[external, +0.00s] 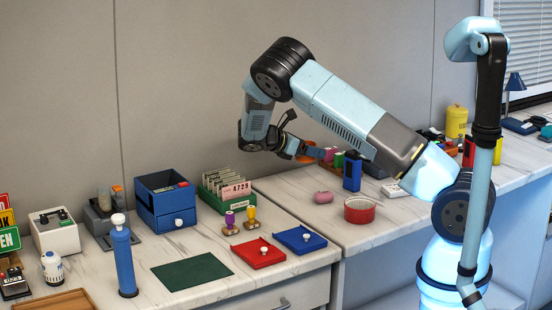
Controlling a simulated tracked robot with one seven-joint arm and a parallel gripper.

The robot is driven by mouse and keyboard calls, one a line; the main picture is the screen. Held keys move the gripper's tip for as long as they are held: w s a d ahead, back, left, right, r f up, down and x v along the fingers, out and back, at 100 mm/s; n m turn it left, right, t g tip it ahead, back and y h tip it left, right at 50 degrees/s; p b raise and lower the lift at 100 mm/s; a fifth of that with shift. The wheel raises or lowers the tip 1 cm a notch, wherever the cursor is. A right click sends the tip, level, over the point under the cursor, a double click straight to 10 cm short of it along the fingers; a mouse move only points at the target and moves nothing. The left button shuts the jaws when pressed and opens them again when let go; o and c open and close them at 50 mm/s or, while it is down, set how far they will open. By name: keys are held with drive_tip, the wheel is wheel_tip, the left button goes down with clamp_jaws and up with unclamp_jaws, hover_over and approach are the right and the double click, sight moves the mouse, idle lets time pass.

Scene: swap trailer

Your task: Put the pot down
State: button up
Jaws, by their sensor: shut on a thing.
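My gripper (299,150) is in the air above the back of the counter, near the wall. It is shut on a small orange-brown thing (314,152), which I take to be the pot. The arm and fingers hide part of it, so its full shape and tilt are unclear. It is held above the counter, left of and above a blue box (352,173). A round red open dish (360,209) stands on the right counter, below and right of my gripper.
A pink rounded object (323,197) lies near the red dish. A green card rack (222,192), blue drawer box (166,199), red tray (258,253), blue tray (300,239) and green mat (192,271) occupy the left counter. The right counter's front edge is clear.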

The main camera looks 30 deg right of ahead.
hover_over(302, 180)
drive_tip(key=f, duration=0.5)
drive_tip(key=shift+s+a+f, duration=0.1)
drive_tip(key=shift+s+f, duration=0.15)
drive_tip(key=shift+w+f, duration=0.1)
drive_tip(key=shift+f, duration=1.5)
drive_tip(key=o, duration=1)
drive_tip(key=shift+f, duration=0.1)
drive_tip(key=shift+o, duration=0.2)
